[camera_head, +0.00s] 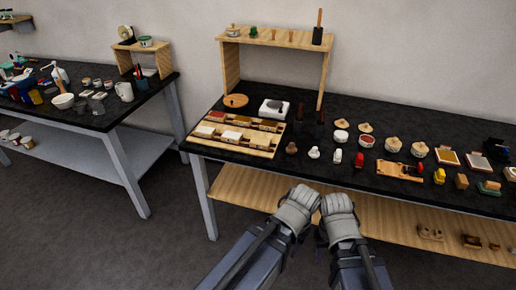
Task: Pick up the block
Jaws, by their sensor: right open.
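I cannot tell which one the task means. My two arms come in from the bottom and rise to grey joints close together in front of the table's edge. My right gripper (320,238) shows only as a small dark part low between the arms, open and away from the blocks. My left gripper cannot be made out. Nothing shows held.
The black table (250,158) carries a wooden tray (236,151), a white device (274,109), lidded jars and a wooden shelf (278,37). A lower wooden shelf (385,216) runs beneath. A second cluttered table (105,118) stands left. Floor between them is clear.

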